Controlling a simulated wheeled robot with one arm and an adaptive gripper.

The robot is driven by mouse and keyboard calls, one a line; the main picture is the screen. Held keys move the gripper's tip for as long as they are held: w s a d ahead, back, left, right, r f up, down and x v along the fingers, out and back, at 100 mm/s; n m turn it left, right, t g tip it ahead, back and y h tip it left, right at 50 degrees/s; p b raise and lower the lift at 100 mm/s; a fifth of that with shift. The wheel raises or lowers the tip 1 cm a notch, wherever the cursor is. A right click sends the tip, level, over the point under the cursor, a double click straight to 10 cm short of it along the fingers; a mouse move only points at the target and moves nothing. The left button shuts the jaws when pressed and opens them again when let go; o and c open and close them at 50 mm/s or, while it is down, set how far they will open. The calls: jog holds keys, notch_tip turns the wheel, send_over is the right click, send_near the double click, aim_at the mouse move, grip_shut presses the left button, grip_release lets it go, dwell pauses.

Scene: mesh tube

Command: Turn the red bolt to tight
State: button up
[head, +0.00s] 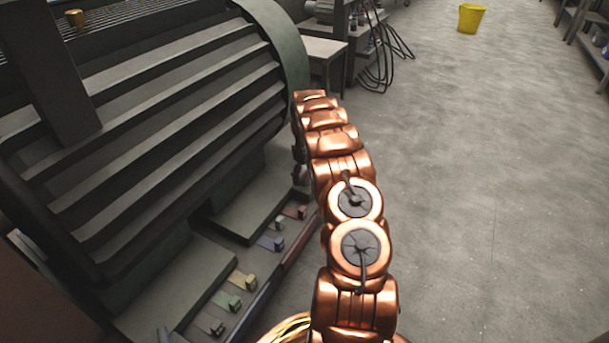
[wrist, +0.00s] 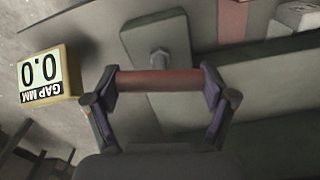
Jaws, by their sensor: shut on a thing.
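In the wrist view my gripper (wrist: 160,83) is shut on a reddish-brown round bar (wrist: 158,80), with one dark finger at each end of it. Just beyond the bar a grey bolt-like post (wrist: 159,60) with a small head stands on a grey-green plate. I cannot tell whether the bar joins this post. A yellow-framed gauge (wrist: 46,77) at the left reads "GAP MM 0.0", upside down in this view. A flat red patch (wrist: 233,20) lies at the top right. In the head view my copper arm hides the gripper's work.
A large ribbed grey-green machine (head: 150,110) fills the left. Along its foot sit several small coloured blocks, including yellow (head: 245,281), green (head: 230,301) and blue (head: 271,243). The floor at right is open, with a yellow bucket (head: 471,18) far off.

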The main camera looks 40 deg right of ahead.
jog(key=shift+r+p, duration=0.1)
jog(key=shift+p, duration=0.25)
jog(key=m+p, duration=0.2)
jog(key=p, duration=0.1)
jog(key=shift+w+a+r+m, duration=0.1)
jog(key=shift+r+m, duration=0.1)
jog(key=shift+m, duration=0.2)
jog(key=m+p, duration=0.4)
jog(key=p, duration=0.1)
jog(key=m+p, duration=0.3)
jog(key=m, duration=0.1)
jog(key=shift+f+p, duration=0.1)
jog(key=shift+p, duration=0.25)
jog(key=m+p, duration=0.3)
jog(key=m, duration=0.1)
jog(key=shift+m, duration=0.3)
jog(key=shift+d+f+m+p, duration=0.1)
jog(key=shift+m+p, duration=0.25)
jog(key=shift+m, duration=0.95)
jog(key=shift+d+f+m+p, duration=0.1)
jog(key=shift+m+p, duration=0.2)
jog(key=shift+m, duration=1)
jog(key=shift+s, duration=0.2)
